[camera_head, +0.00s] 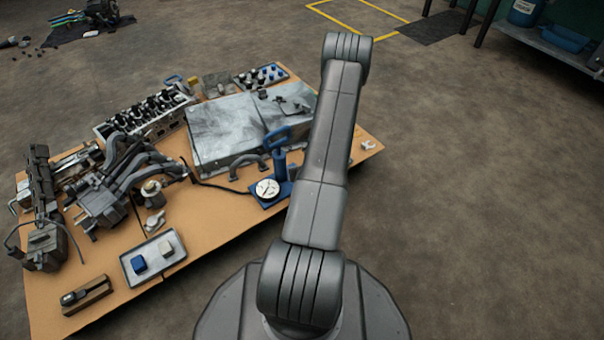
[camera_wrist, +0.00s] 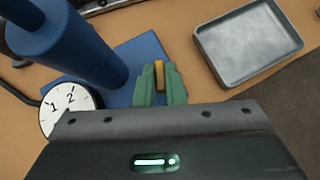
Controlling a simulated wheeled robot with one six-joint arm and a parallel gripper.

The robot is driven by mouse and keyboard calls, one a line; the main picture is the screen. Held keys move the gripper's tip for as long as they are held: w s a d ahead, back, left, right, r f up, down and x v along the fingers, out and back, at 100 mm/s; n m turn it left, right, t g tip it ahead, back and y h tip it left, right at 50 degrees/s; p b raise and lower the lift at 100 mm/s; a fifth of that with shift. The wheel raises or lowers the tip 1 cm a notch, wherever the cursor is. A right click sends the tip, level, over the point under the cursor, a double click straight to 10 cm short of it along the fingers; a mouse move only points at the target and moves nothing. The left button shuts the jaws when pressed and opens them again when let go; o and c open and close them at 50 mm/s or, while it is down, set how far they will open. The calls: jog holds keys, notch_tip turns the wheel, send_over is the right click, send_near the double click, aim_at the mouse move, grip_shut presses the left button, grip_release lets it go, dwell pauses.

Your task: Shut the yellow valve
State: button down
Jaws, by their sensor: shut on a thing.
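The yellow valve (camera_wrist: 159,76) shows as a small yellow-orange strip in the wrist view, between the green fingers of my gripper (camera_wrist: 163,78). My gripper is shut on it, and the fingers hide most of it. The valve is beside a blue pump-like device (camera_wrist: 70,45) with a blue base and a white round gauge (camera_wrist: 66,104). In the head view this blue device (camera_head: 276,150) and its gauge (camera_head: 267,189) stand at the right part of the table. My arm hides the gripper and the valve there. How far the valve is turned cannot be told.
A grey empty tray (camera_wrist: 246,44) lies on the table close to the right of my gripper in the wrist view. The brown table (camera_head: 210,225) also bears engine parts (camera_head: 105,190), a large metal cover (camera_head: 225,130) and a small tray (camera_head: 172,236). The floor at right is clear.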

jog(key=shift+a+m+h, duration=0.1)
jog(key=shift+m+h, duration=0.4)
jog(key=shift+m, duration=0.1)
jog(key=c, duration=1.5)
grip_release()
jog(key=p+v, duration=0.4)
jog(key=v, duration=0.9)
jog(key=shift+s+r, duration=0.25)
jog(key=shift+s, duration=0.1)
